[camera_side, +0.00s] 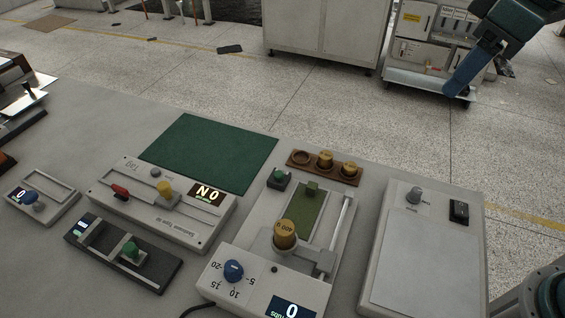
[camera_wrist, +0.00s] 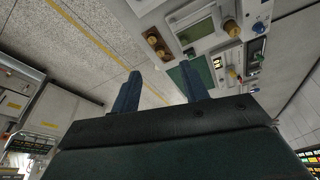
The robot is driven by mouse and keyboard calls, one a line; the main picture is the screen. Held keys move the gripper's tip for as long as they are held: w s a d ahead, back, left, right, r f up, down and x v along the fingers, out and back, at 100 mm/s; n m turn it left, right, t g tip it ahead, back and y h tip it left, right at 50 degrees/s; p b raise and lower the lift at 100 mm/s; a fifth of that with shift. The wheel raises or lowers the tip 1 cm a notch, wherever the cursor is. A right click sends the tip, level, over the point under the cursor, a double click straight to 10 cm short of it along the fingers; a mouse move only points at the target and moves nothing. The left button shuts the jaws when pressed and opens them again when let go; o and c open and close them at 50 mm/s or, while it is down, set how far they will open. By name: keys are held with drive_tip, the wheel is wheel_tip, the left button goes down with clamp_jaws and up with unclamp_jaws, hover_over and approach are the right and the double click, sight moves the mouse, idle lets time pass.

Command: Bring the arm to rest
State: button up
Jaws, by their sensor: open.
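My gripper (camera_side: 458,88) hangs at the top right of the side view, raised and well away from the devices on the table. Its blue fingers overlap there, so the gap does not show. In the wrist view my gripper (camera_wrist: 160,70) has its two blue fingers apart with nothing between them. The rest of my arm is mostly outside the side view, with a dark part of it at the top right and a joint at the bottom right corner.
The grey table (camera_side: 75,120) carries a green mat (camera_side: 210,152), a rubbing device with a brass weight (camera_side: 286,234), a wooden weight holder (camera_side: 334,177), a flat grey plate device (camera_side: 425,255) and several small devices. A cart (camera_side: 428,50) stands on the floor behind. The air around my gripper looks free.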

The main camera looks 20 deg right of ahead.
drive_tip(key=s+d+f+m+t, duration=0.1)
drive_tip(key=s+d+f+m, duration=0.1)
drive_tip(key=s+d, duration=0.4)
drive_tip(key=s+d+f+m+t+h, duration=0.1)
drive_tip(key=s+d+f+m, duration=0.2)
drive_tip(key=s+d, duration=0.3)
drive_tip(key=shift+s+d+f+m, duration=0.2)
drive_tip(key=shift+d+f+m, duration=0.15)
drive_tip(key=shift+d, duration=0.2)
